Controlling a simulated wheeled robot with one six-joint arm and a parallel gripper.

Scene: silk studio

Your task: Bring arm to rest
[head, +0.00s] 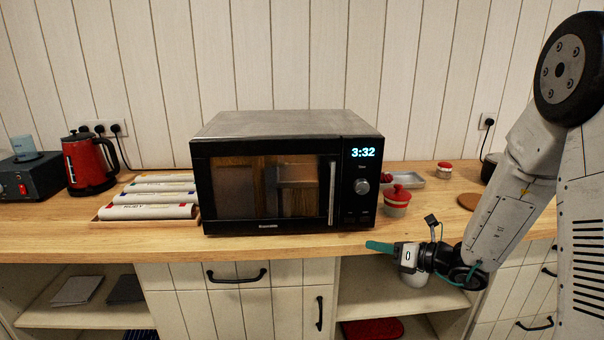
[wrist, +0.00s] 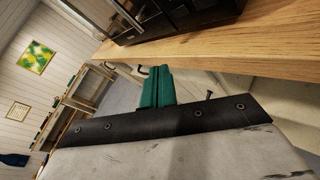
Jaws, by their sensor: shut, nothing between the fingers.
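My arm comes down from the right side of the head view, bent at the elbow. My gripper (head: 379,246) is at its end, in front of the counter's front edge and just right of below the microwave. Its green fingers point left and are closed together with nothing between them. The wrist view shows the same shut green fingers (wrist: 157,87), with the counter edge above them and the room beyond tilted.
A black microwave (head: 260,225) with its door shut stands on the wooden counter (head: 300,243). An open shelf (head: 400,306) lies below my gripper.

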